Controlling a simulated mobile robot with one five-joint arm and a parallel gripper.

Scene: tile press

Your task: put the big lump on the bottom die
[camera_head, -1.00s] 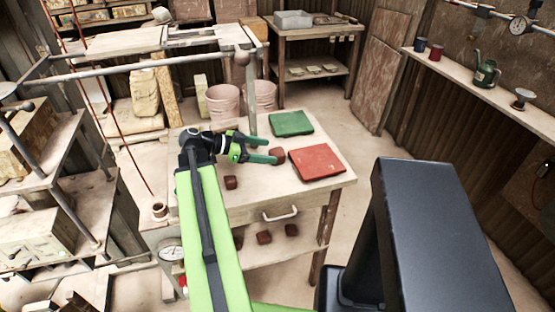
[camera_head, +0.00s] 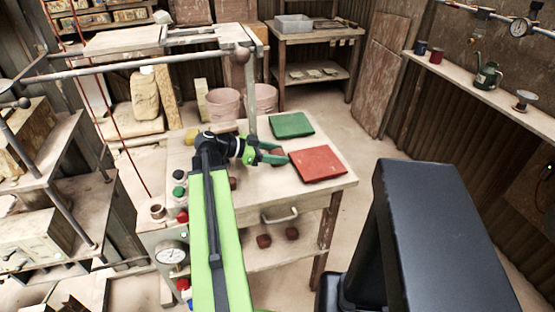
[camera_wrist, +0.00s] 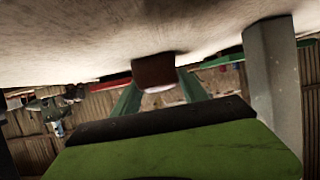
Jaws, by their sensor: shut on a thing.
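My gripper (camera_head: 277,155) is low over the wooden table, between the green mat and the red mat. It is shut on a dark brown lump (camera_wrist: 153,72), which shows between the two green fingers in the wrist view. In that view the lump is right at the pale table surface; I cannot tell whether it still touches it. In the head view the fingers mostly hide this lump. A smaller brown lump (camera_head: 233,183) is on the table, partly behind my arm. I cannot make out the bottom die for certain.
The red mat (camera_head: 318,164) is just right of my gripper, the green mat (camera_head: 291,125) behind it. A grey post (camera_wrist: 272,80) stands close by in the wrist view. Buttons and a gauge (camera_head: 171,254) are at the table's left. Lumps (camera_head: 264,241) lie on the lower shelf.

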